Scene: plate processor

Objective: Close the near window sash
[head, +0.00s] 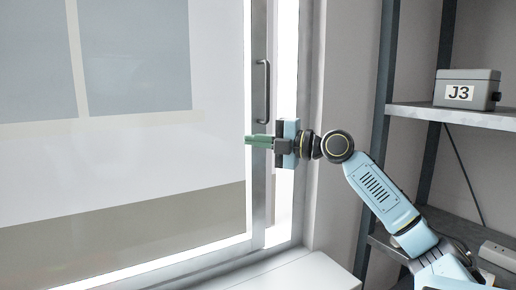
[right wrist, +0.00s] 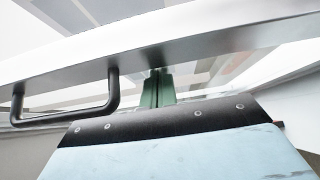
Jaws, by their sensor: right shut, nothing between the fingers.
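The near window sash (head: 258,190) is a pale-framed glass panel with an upright stile and a dark bar handle (head: 263,92). A bright narrow gap shows between its stile and the right window frame (head: 302,120), so it stands partly open. My right gripper (head: 250,141) is below the handle, its green fingers together and pointing left across the stile. In the right wrist view the green fingers (right wrist: 157,88) reach the sash stile (right wrist: 200,50), to the right of the handle (right wrist: 112,98). I cannot tell whether they touch it. My left gripper is not in view.
A grey metal shelf rack (head: 405,108) stands to the right, with a grey box labelled J3 (head: 467,90) on it. A white sill or ledge (head: 300,275) runs below the window. The space in front of the glass at left is clear.

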